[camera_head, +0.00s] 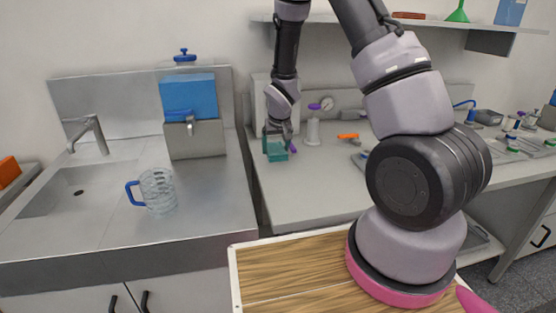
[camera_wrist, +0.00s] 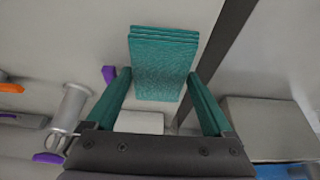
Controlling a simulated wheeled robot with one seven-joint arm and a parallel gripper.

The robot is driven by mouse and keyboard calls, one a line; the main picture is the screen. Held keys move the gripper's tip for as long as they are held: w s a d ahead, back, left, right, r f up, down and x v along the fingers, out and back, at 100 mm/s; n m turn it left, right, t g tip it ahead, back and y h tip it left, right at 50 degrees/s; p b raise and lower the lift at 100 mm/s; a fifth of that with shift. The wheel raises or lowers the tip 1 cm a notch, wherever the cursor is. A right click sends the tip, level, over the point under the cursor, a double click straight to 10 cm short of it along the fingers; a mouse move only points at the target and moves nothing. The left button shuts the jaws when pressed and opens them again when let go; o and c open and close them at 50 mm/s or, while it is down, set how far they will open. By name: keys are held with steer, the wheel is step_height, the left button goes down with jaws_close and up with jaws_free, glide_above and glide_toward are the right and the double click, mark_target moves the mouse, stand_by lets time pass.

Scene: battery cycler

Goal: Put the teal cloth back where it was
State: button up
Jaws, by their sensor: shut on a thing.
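The teal cloth (camera_head: 277,153) is a folded, layered block over the left part of the right-hand counter. In the wrist view the cloth (camera_wrist: 163,62) sits between the fingertips of my gripper (camera_wrist: 159,74), one finger against each side. My gripper (camera_head: 277,137) is shut on it, and its fingers are a similar teal. I cannot tell whether the cloth touches the counter or hangs just above it.
A grey stand with a purple top (camera_head: 313,125) and an orange-handled item (camera_head: 348,137) are right of the cloth. A blue-topped dispenser (camera_head: 194,140) and a clear jug (camera_head: 157,190) stand on the sink counter. The counter front (camera_head: 310,190) is clear.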

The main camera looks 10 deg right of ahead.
mark_target(275, 168)
steer(key=shift+f, duration=2.5)
steer(key=shift+a+f, duration=0.1)
steer(key=o, duration=1.2)
